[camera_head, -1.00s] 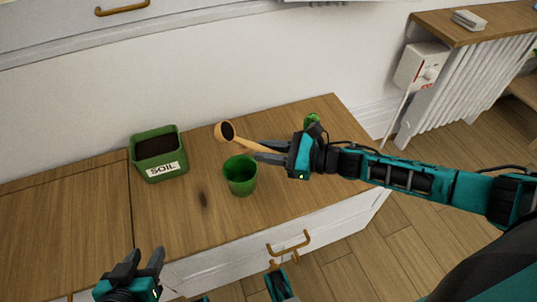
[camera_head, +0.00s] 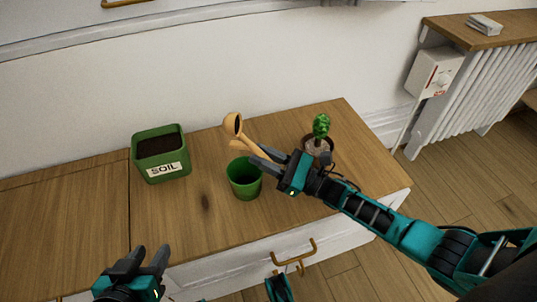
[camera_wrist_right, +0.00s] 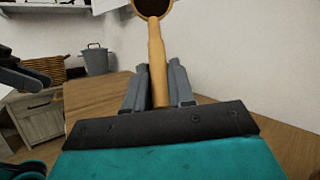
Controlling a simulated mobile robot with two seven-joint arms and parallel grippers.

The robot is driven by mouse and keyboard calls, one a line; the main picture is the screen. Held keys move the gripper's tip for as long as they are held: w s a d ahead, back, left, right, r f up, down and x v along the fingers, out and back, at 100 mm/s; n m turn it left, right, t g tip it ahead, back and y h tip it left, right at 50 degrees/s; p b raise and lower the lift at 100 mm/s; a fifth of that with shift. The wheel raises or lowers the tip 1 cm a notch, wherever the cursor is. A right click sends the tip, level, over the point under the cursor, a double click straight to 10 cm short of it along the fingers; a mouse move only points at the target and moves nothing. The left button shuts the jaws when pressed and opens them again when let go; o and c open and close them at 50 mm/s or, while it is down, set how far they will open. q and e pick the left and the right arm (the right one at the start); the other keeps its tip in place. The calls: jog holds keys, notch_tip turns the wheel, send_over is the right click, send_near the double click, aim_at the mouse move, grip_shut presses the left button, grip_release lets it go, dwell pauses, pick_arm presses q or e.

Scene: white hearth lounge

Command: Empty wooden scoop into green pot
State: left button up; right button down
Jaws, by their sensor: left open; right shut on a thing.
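The wooden scoop (camera_head: 243,131) is held by its handle in my right gripper (camera_head: 268,154), above the cabinet top and behind the green pot. Its bowl (camera_wrist_right: 153,7) shows dark contents in the right wrist view, and the handle runs between the shut fingers (camera_wrist_right: 158,88). The green pot (camera_head: 245,182) stands upright on the wooden top, just in front of and left of the right gripper. Its inside looks dark green; I cannot tell whether anything is in it. My left gripper (camera_head: 153,258) is open and empty at the lower left, in front of the cabinet.
A green soil box (camera_head: 161,174) with dark soil stands left of the pot. A small potted plant (camera_head: 321,132) stands behind my right gripper. A dark spot (camera_head: 206,202) marks the wood left of the pot. The top's left part (camera_head: 65,215) is clear.

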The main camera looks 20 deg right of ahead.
jog(key=shift+w+a+f+t+y, duration=0.2)
jog(key=shift+a+f+t+y, duration=0.2)
jog(key=shift+t+y, duration=0.15)
dwell(1.1)
dwell(0.3)
